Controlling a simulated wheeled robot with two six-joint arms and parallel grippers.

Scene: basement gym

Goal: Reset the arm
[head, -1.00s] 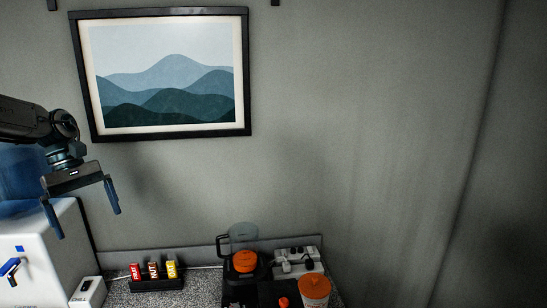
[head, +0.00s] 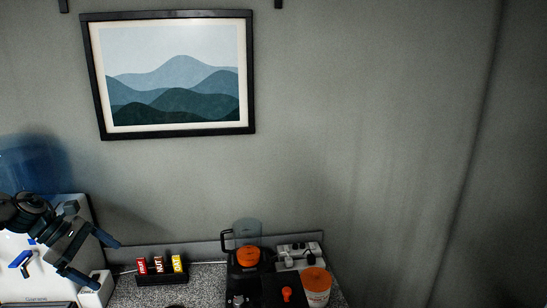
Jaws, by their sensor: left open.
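My left arm comes in from the left edge of the head view. Its gripper (head: 94,262) hangs in front of the white water dispenser, tilted down to the right. Its two blue-tipped fingers are spread apart with nothing between them. The fingers are to the left of the snack bar box on the counter. My right gripper is not in view.
The white water dispenser (head: 78,212) stands at left. On the speckled counter (head: 205,284) are a dark box of bars (head: 162,280), a blender (head: 246,258), a power strip (head: 290,251) and an orange-lidded tub (head: 317,285). A framed mountain picture (head: 172,75) hangs above.

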